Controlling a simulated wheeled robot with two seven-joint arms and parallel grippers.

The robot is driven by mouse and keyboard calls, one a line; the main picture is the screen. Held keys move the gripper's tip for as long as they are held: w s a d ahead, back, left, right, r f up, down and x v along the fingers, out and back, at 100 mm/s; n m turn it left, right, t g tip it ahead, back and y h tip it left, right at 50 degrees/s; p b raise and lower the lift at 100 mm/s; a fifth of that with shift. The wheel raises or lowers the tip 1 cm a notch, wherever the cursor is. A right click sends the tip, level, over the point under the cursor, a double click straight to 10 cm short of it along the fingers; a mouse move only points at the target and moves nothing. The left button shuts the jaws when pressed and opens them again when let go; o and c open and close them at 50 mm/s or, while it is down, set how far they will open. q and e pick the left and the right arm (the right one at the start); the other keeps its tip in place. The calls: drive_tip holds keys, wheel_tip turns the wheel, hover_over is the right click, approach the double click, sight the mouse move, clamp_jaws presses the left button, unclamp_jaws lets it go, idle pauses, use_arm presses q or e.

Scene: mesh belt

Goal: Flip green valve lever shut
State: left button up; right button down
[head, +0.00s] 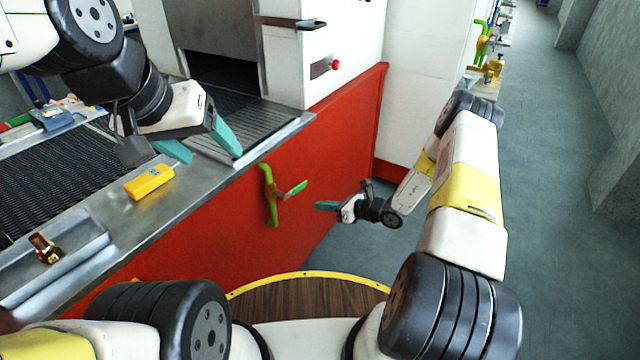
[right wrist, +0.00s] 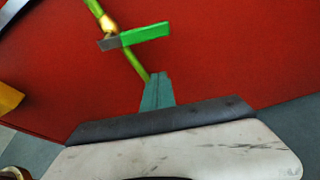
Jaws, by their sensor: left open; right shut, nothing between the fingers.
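The green valve lever (head: 294,189) sticks out from a green pipe (head: 269,197) that runs down the red side panel of the machine. In the right wrist view the lever (right wrist: 146,35) points to the right, across the slanted pipe, with a brass-coloured valve body beside it. My right gripper (head: 328,206) is shut and empty, to the right of the lever and slightly below it; its teal fingertips (right wrist: 158,92) lie below the lever in the wrist view and look apart from it. My left gripper (head: 205,152) is open and empty above the metal edge of the belt.
A yellow box-shaped object (head: 149,182) lies on the metal edge below my left gripper. A brass fitting (head: 45,248) sits in a tray at the left. The red panel (head: 340,130) borders the free space around my right arm. A red knob (head: 335,64) is higher up.

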sight(302, 189)
drive_tip(key=x, duration=0.8)
drive_tip(key=shift+w+d+r, duration=0.1)
drive_tip(key=shift+d+r, duration=0.1)
drive_tip(key=shift+r, duration=0.5)
drive_tip(key=shift+s+d+r, duration=0.1)
drive_tip(key=shift+d+r, duration=0.1)
drive_tip(key=shift+r, duration=0.55)
drive_tip(key=shift+w+d+r, duration=0.1)
drive_tip(key=shift+d+r, duration=0.1)
drive_tip(key=shift+r, duration=0.5)
drive_tip(key=shift+w+d+r, duration=0.1)
drive_tip(key=shift+r, duration=0.4)
drive_tip(key=shift+w+d+r, duration=0.1)
drive_tip(key=shift+w+r, duration=0.05)
drive_tip(key=shift+r, duration=0.3)
